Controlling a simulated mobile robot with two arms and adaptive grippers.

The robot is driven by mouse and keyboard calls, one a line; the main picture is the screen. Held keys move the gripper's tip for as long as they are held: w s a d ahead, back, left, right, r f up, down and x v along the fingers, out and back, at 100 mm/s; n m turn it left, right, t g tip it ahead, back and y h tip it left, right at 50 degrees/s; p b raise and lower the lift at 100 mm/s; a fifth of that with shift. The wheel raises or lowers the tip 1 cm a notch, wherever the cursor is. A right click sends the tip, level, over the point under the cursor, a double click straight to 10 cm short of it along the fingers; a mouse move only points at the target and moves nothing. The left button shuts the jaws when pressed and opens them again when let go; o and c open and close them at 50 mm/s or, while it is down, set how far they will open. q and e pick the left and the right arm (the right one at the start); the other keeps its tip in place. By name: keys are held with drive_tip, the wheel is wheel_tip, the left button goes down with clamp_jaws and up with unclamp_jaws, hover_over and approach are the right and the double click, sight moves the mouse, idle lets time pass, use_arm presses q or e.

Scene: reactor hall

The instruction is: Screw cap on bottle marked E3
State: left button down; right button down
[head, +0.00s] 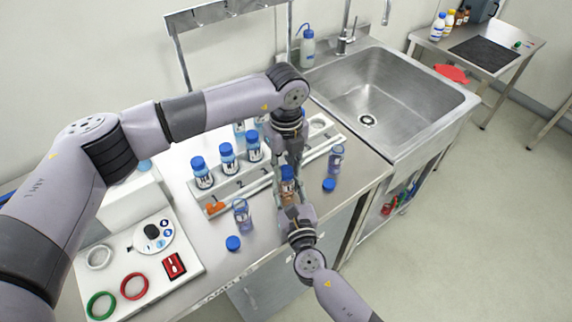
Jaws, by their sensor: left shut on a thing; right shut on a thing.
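My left gripper (284,172) points down from above and is shut on the blue cap. My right gripper (290,205) reaches in from the front and is shut on the bottle's body. The grippers hide much of the bottle, and I cannot read its mark. Two uncapped bottles stand on the bench, one at left (241,214) and one at right (336,158).
Loose blue caps lie at the bench's front left (233,243) and right (329,185). A white rack (226,190) with several blue-capped bottles stands behind the grippers. A white board (120,262) with rings is at left. A sink (400,95) is at right.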

use_arm(q)
drive_tip(key=m, duration=0.8)
drive_tip(key=shift+m, duration=0.4)
drive_tip(key=m, duration=0.8)
drive_tip(key=shift+m, duration=0.3)
drive_tip(key=m, duration=0.8)
drive_tip(key=shift+f+m, duration=0.1)
drive_tip(key=shift+m, duration=0.2)
drive_tip(key=m, duration=0.8)
drive_tip(key=shift+w+m, duration=0.1)
drive_tip(key=shift+m, duration=0.3)
drive_tip(key=c, duration=1.3)
unclamp_jaws()
